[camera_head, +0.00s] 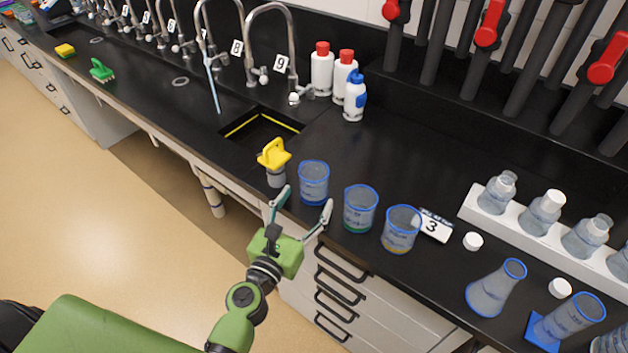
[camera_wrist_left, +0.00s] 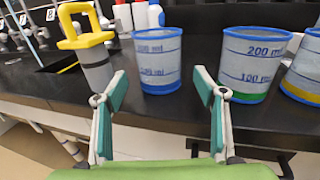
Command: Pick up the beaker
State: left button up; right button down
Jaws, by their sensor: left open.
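Three clear beakers with blue rims stand upright in a row near the counter's front edge: one with a blue base (camera_head: 313,184), one with a green base (camera_head: 360,210) and one with a yellow base (camera_head: 401,231). My left gripper (camera_head: 306,199) is open and empty at the counter edge, in front of the blue-based beaker. In the left wrist view the blue-based beaker (camera_wrist_left: 158,62) shows beyond and between the two open fingers (camera_wrist_left: 160,86), apart from them. The green-based beaker (camera_wrist_left: 248,68) is behind the right finger. My right gripper is not in view.
A yellow-handled tool (camera_head: 274,158) stands just left of the blue-based beaker. A sink (camera_head: 259,128), taps and white bottles (camera_head: 321,70) are behind. A label "3" (camera_head: 432,226), flasks (camera_head: 496,289) and a white rack (camera_head: 478,212) are to the right.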

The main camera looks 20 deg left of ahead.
aim_at(308, 194)
pick_arm(q)
jog(key=shift+w+r+p, duration=0.25)
jog(key=shift+w+p, duration=0.1)
jog(key=shift+w, duration=0.2)
jog(key=w, duration=0.2)
jog(key=w+p, duration=0.1)
jog(key=shift+w+d+r, duration=0.15)
jog(key=shift+w+r, duration=0.05)
jog(key=shift+r, duration=0.05)
jog(key=shift+w, duration=0.5)
jog(key=c, duration=1.1)
